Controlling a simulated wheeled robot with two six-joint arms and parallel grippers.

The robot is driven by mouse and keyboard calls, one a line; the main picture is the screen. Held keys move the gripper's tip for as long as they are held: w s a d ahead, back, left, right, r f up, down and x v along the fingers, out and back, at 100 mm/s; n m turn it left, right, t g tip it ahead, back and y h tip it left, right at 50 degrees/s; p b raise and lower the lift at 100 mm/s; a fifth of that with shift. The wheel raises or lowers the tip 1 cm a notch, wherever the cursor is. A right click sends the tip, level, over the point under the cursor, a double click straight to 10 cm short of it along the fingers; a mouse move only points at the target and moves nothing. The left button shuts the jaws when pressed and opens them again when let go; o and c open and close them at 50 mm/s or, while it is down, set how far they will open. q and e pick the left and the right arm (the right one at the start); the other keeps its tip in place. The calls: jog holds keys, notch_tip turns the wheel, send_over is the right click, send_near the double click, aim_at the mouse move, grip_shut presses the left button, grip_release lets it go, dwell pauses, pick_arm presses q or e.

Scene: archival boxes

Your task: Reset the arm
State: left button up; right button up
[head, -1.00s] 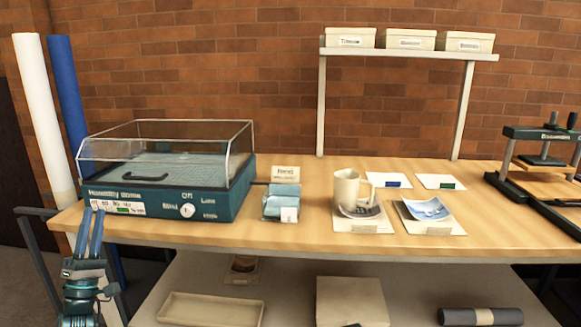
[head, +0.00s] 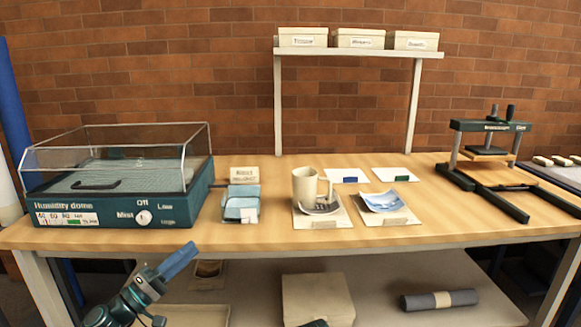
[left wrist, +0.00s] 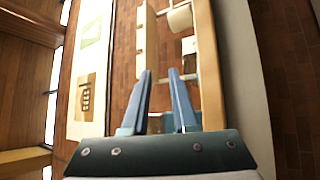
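My left gripper (head: 190,248) is in front of the workbench (head: 270,241), low at the left of the head view, with its blue fingers pointing up and to the right. In the left wrist view the two fingers of the left gripper (left wrist: 160,78) stand apart with nothing between them. My right gripper cannot be made out in either view.
A humidity dome (head: 105,205) stands on the bench behind the left gripper. A blue packet (head: 241,203), beige mug (head: 305,186), blue-white dish (head: 383,201) and press (head: 490,126) stand further right. A box (head: 318,299) and grey roll (head: 440,299) lie on the lower shelf.

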pick_arm(q)
jog(key=s+d+f+m+g+y, duration=0.25)
jog(key=d+f+g, duration=0.45)
jog(key=d+f, duration=0.35)
jog(key=s+d+f+m+g+y, duration=0.1)
jog(key=s+d+f+m+g, duration=0.4)
jog(key=d+f, duration=0.5)
jog(key=s+f+m+g+y, duration=0.3)
jog(key=s+f+g+y, duration=0.2)
jog(key=s+f+y, duration=0.6)
notch_tip(320, 180, up, 37)
jog(key=w+y+p, duration=0.1)
jog(key=w+p, duration=0.1)
jog(key=p, duration=3.3)
jog(key=shift+a, duration=0.4)
jog(key=shift+o, duration=0.2)
jog(key=shift+n+y, duration=0.25)
